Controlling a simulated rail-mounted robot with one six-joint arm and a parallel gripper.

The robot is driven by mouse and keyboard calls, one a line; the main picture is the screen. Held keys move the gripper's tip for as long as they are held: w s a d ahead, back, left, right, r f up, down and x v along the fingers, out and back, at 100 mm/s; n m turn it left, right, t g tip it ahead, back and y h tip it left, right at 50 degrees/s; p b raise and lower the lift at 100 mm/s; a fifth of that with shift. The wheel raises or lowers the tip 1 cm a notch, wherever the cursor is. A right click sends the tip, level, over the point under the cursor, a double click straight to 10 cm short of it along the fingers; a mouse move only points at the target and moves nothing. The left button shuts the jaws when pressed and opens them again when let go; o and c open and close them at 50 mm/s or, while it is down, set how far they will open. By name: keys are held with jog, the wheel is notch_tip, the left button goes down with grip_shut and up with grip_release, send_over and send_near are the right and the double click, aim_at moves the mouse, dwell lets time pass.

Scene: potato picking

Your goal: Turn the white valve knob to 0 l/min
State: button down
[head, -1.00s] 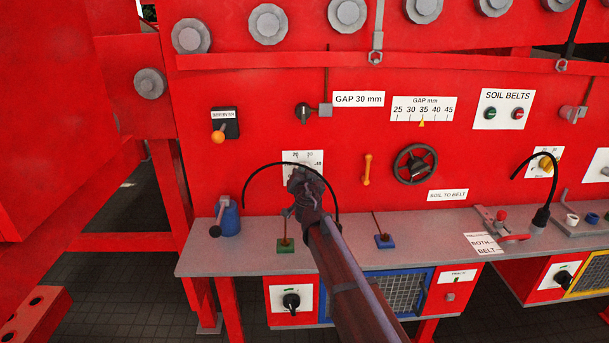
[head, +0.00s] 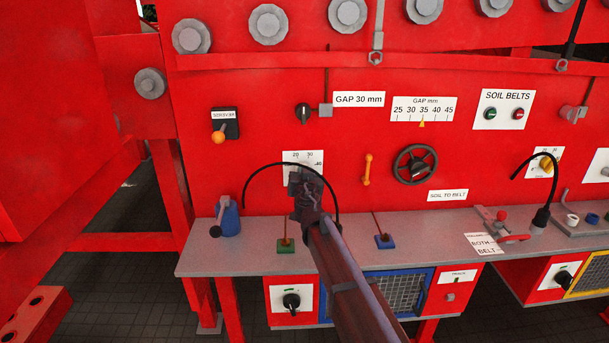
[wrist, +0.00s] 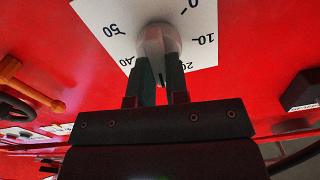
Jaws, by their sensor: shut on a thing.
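The white valve knob (wrist: 158,40) sits on a white dial plate (wrist: 100,22), which also shows in the head view (head: 290,158). In the wrist view the dial appears turned over, with 0, 10, 20, 40 and 50 readable. My gripper (wrist: 160,75) is shut on the knob, one finger on each side. A dark mark shows on the knob's lower side between the fingers, between the 20 and 40 marks. In the head view my gripper (head: 303,182) covers the knob and the lower dial.
An orange lever (head: 367,170) and a dark handwheel (head: 415,165) are right of the dial. A black cable arches around my wrist. Below is a grey shelf (head: 340,246) with a blue can (head: 230,219) and small green and blue blocks.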

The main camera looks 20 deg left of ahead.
jog(key=n, duration=1.7)
jog(key=f+n+b, duration=0.1)
jog(key=n, duration=0.8)
jog(key=shift+s+a+n, duration=0.15)
jog(key=shift+a+n, duration=0.1)
jog(key=shift+n, duration=0.05)
jog(key=c, duration=1.1)
grip_release()
jog(key=shift+s, duration=0.1)
